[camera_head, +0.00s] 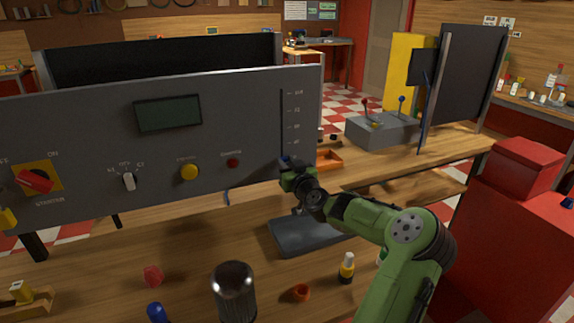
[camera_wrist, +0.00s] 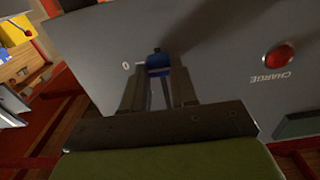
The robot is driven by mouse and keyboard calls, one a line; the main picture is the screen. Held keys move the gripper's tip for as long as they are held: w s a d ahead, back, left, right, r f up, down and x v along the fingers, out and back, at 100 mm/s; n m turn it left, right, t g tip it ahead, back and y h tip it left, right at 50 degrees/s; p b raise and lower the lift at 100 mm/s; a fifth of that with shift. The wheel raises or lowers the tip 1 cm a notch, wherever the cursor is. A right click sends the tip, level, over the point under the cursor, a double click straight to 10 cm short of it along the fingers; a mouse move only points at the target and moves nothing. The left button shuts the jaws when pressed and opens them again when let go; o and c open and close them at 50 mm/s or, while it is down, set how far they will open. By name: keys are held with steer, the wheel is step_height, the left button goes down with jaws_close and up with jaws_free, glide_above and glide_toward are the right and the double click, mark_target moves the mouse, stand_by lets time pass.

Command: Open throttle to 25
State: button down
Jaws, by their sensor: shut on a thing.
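The grey control panel (camera_head: 60,120) stands at the left with a vertical throttle slot (camera_head: 282,120) near its right edge, marked with a small scale whose figures are hard to read. The blue throttle knob (camera_wrist: 158,62) sits beside the "0" mark in the wrist view. My gripper (camera_wrist: 160,75) has one finger on each side of the knob and is shut on it. In the head view my gripper (camera_head: 287,165) is at the slot's lower end and hides most of the knob.
A red charge button (camera_wrist: 279,56), yellow button (camera_head: 189,172), small selector knob (camera_head: 129,181) and red starter switch (camera_head: 35,181) are on the panel. A grey lever box (camera_head: 382,130) stands behind right. A dark metal cylinder (camera_head: 234,290) and yellow bottle (camera_head: 346,268) stand on the near bench.

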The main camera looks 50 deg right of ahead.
steer(key=shift+r+b, duration=0.55)
steer(key=shift+b, duration=0.15)
step_height(320, 180, up, 4)
steer(key=shift+r, duration=0.1)
steer(key=c, duration=0.9)
jaws_free()
steer(key=b+v, duration=0.1)
steer(key=v, duration=1.4)
steer(key=shift+s+a, duration=0.2)
steer(key=shift+s, duration=0.15)
